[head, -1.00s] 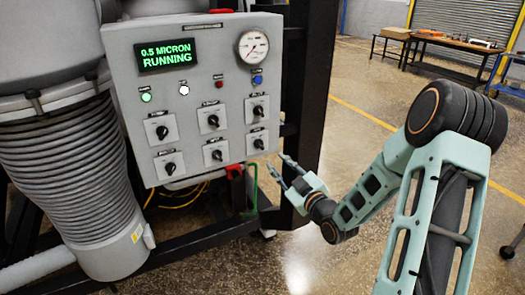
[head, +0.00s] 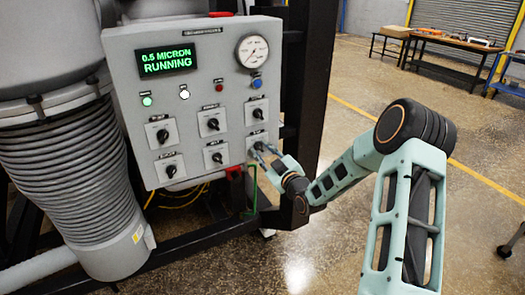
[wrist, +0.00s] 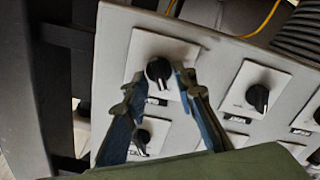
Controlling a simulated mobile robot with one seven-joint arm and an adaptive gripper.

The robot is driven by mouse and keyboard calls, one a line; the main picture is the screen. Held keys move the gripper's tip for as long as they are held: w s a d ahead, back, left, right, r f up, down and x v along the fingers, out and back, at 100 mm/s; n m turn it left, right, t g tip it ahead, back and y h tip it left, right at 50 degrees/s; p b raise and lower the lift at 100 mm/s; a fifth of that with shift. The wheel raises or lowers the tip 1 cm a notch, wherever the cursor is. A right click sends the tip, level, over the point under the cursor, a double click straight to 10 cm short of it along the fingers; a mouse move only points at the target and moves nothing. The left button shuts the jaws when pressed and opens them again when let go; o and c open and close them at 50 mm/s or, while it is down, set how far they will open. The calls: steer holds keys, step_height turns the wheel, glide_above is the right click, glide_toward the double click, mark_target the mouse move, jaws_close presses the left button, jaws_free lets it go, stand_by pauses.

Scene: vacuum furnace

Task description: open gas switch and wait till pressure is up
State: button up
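The grey control panel (head: 235,75) has two rows of black rotary switches with unreadable labels, so I cannot tell by label which is the gas switch. My gripper (head: 261,152) is at the lower right switch, largely hiding it in the head view. In the wrist view my gripper (wrist: 158,82) is open, with its fingertips either side of that switch's black knob (wrist: 158,70). The right finger is close to the knob; I cannot tell whether it touches. The green display (head: 167,60) reads 0.5 MICRON RUNNING. The round pressure gauge (head: 252,51) is too small to read.
The upper right switch (head: 257,114) sits just above my gripper; the lower middle switch (head: 216,157) is to its left. A black frame post (head: 308,100) stands right of the panel. A ribbed grey cylinder (head: 68,165) is at left. Open floor lies to the right.

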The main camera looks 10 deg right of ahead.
jaws_close()
steer(key=shift+f+m+b, duration=0.1)
steer(key=shift+m+b, duration=0.2)
steer(key=shift+b, duration=0.15)
steer(key=shift+d+m+b, duration=0.1)
steer(key=shift+m+b, duration=0.5)
steer(key=m+b, duration=0.2)
steer(key=m, duration=0.1)
steer(key=m+b, duration=0.1)
steer(key=m, duration=0.3)
steer(key=shift+d+b, duration=0.1)
steer(key=shift+b, duration=0.2)
steer(key=shift+m, duration=1.5)
